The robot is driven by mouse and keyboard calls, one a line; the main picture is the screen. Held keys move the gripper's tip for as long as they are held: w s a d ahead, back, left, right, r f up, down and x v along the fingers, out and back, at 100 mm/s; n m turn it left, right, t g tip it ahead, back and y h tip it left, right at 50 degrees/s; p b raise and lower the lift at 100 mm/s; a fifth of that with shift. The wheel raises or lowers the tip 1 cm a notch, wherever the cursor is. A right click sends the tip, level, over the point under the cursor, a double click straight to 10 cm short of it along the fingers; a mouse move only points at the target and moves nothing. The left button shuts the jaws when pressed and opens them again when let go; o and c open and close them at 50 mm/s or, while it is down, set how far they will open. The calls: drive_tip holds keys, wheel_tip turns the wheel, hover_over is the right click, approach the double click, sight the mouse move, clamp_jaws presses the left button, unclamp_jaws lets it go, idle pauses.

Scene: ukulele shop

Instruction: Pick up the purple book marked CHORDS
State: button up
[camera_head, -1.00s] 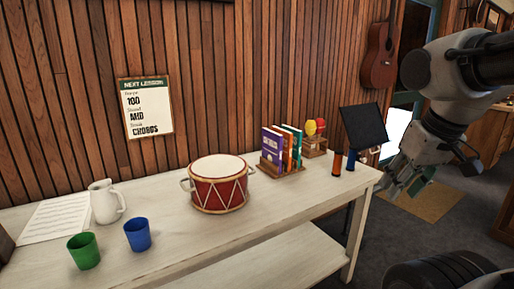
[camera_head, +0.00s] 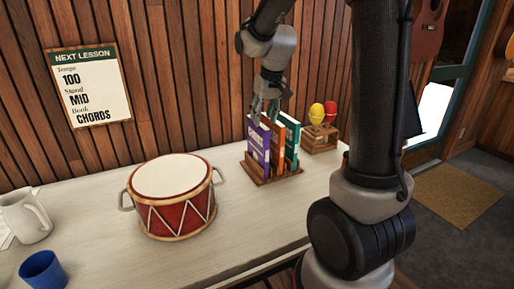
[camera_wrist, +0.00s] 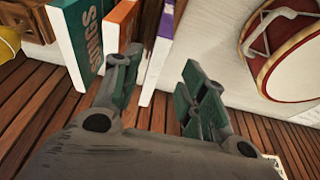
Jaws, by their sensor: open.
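The purple book (camera_head: 258,150) stands upright at the left end of a small wooden rack (camera_head: 286,171) on the bench. Its marking is too small to read surely. An orange book (camera_head: 278,142) and a teal book (camera_head: 292,146) stand to its right. My gripper (camera_head: 265,110) is open, pointing down at the top of the purple book. In the wrist view, the purple book (camera_wrist: 167,22) lies between the spread fingers of my gripper (camera_wrist: 165,82), closer to the left finger. The teal book (camera_wrist: 86,35) there reads SONGS. Contact cannot be told.
A red drum (camera_head: 172,198) stands left of the rack. A wooden holder (camera_head: 320,138) with red and yellow shakers is behind it to the right. A white pitcher (camera_head: 27,217) and a blue cup (camera_head: 43,270) are at left. A wall sign (camera_head: 90,88) reads CHORDS.

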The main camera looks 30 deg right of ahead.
hover_over(256, 137)
drive_tip(key=f, duration=0.3)
drive_tip(key=shift+s+d+f, duration=0.25)
drive_tip(key=shift+d+f, duration=0.05)
drive_tip(key=x, duration=0.7)
drive_tip(key=shift+d+f, duration=0.2)
drive_tip(key=shift+f, duration=0.2)
clamp_jaws()
